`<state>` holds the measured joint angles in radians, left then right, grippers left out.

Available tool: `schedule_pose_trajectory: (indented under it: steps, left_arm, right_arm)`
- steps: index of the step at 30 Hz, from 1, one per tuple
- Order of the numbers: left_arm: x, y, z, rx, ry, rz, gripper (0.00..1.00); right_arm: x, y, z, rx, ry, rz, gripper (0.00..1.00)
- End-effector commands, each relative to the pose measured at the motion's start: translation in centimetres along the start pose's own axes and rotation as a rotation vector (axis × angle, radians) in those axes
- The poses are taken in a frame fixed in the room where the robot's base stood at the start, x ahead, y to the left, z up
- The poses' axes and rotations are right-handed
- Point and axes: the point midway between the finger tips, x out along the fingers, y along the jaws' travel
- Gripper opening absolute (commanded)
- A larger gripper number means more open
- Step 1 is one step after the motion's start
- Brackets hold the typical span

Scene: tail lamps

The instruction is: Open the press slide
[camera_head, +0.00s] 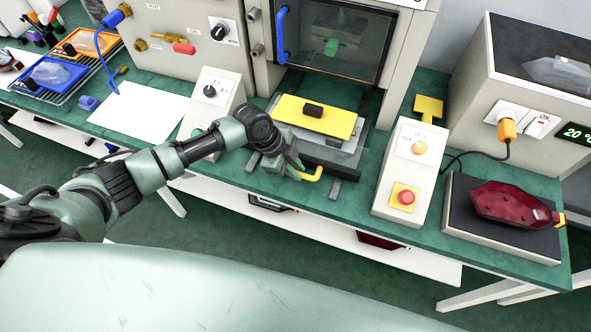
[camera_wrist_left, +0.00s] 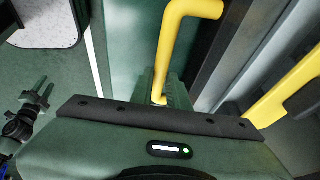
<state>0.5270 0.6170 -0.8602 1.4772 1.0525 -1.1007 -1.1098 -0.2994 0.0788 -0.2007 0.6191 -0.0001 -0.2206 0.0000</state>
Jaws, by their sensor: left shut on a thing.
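The press slide (camera_head: 346,157) is a grey block carrying a yellow plate (camera_head: 337,123) with a black knob, on dark rails in front of the press opening. Its yellow handle (camera_head: 314,174) sticks out at the slide's front edge. My left gripper (camera_head: 294,171) is at this handle. In the left wrist view the yellow handle (camera_wrist_left: 175,45) runs down into the jaws, which are shut on it; the fingertips are partly hidden. The press window (camera_head: 335,42) with a blue door handle (camera_head: 281,35) is behind the slide.
To the right stands a control box (camera_head: 410,165) with a red button, then a red lamp (camera_head: 510,203) on a black pad. To the left are another control box (camera_head: 215,92), a white sheet (camera_head: 140,110) and orange and blue trays. Clear floor lies in front of the bench.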

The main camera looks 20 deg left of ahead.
Motion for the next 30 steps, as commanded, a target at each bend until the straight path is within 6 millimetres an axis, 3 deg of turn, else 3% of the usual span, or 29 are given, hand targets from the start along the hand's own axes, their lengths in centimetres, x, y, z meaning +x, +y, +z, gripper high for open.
schedule_pose_trajectory:
  steps: [4, 5, 6, 7, 18, 30]
  left_arm:
    - [-0.1, -0.2, 0.1, 0.000, -0.001, -0.006, 0.00]
    - [-0.1, -0.2, 0.1, 0.000, -0.001, -0.006, 0.24]
    - [-0.1, -0.2, 0.1, 0.000, -0.001, -0.006, 0.36]
    - [-0.1, -0.2, 0.1, 0.000, -0.001, -0.006, 0.38]
    - [-0.5, -0.2, 0.1, 0.000, 0.000, -0.005, 0.38]
    - [-6.6, -0.2, 0.2, 0.000, -0.001, -0.007, 0.38]
  right_arm:
    - [0.0, 0.1, -0.6, 0.000, 0.009, 0.001, 0.36]
    - [0.0, 0.1, -0.6, 0.000, 0.009, 0.001, 0.36]
    - [0.0, 0.1, -0.6, 0.000, 0.009, 0.001, 0.36]
    - [0.0, 0.1, -0.6, 0.000, 0.009, 0.002, 0.36]
    - [0.1, 0.1, -0.1, 0.000, 0.002, 0.001, 0.36]
    - [1.5, 0.2, 0.2, 0.000, 0.000, 0.002, 0.36]
